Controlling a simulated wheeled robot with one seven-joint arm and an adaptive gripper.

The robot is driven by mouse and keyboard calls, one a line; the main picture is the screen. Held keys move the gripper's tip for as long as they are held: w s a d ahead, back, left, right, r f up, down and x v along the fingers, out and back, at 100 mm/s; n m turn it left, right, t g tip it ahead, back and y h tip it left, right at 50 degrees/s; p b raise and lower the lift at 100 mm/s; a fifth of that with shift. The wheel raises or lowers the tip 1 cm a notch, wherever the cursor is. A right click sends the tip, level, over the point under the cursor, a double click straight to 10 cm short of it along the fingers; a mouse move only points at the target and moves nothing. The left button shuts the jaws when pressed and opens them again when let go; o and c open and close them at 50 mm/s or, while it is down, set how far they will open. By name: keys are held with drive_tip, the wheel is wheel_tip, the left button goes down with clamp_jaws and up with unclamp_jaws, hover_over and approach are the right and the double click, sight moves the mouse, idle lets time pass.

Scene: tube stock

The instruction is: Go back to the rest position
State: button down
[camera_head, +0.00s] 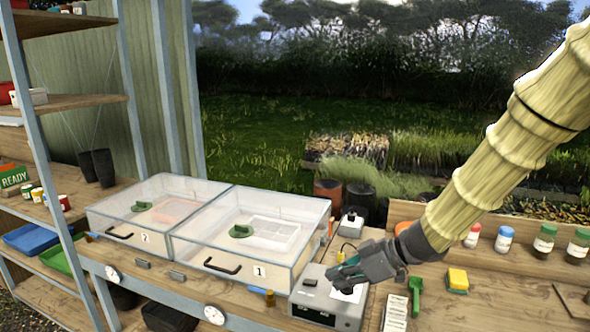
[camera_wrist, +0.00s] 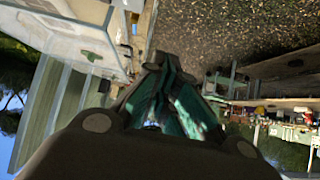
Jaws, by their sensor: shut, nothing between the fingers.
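My gripper (camera_head: 345,274) hangs at the lower centre of the head view, at the end of my arm, which is wrapped in a pale ribbed sleeve and comes in from the upper right. The gripper appears in front of a grey box-shaped device (camera_head: 327,311) on the bench; I cannot tell the height between them. In the wrist view the fingers of my gripper (camera_wrist: 160,75) point away from the camera, with their tips close together and nothing held. Dark gravel ground (camera_wrist: 225,35) shows beyond the fingertips.
Two clear lidded boxes, numbered 2 (camera_head: 150,208) and 1 (camera_head: 255,232), stand left of my gripper. A green scoop (camera_head: 416,295), a yellow sponge (camera_head: 457,281) and several capped bottles (camera_head: 544,241) are on the right. A shelf rack (camera_head: 70,25) stands at the far left.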

drive_tip(key=s+d+f+m+h, duration=0.1)
drive_tip(key=s+f+m, duration=0.25)
drive_tip(key=f, duration=0.65)
drive_tip(key=s+d+f+m+h, duration=0.1)
drive_tip(key=s+f+m, duration=0.3)
drive_tip(key=f, duration=0.5)
drive_tip(key=s+d+f+m+h, duration=0.15)
drive_tip(key=s+f, duration=0.35)
drive_tip(key=f, duration=0.5)
drive_tip(key=s+d+f+m+g+h, duration=0.1)
drive_tip(key=s+d+f+h, duration=0.1)
drive_tip(key=s, duration=0.6)
drive_tip(key=s+d+f+m+g+h, duration=0.1)
drive_tip(key=s+d+f+m+h, duration=0.1)
drive_tip(key=s+d+f, duration=0.2)
drive_tip(key=s+d+f+m+g+h, duration=0.1)
drive_tip(key=s+d+f+m+h, duration=0.1)
drive_tip(key=s+f, duration=0.6)
drive_tip(key=s+d, duration=0.1)
drive_tip(key=s, duration=0.3)
drive_tip(key=shift+s+g, duration=0.3)
drive_tip(key=shift+s, duration=0.05)
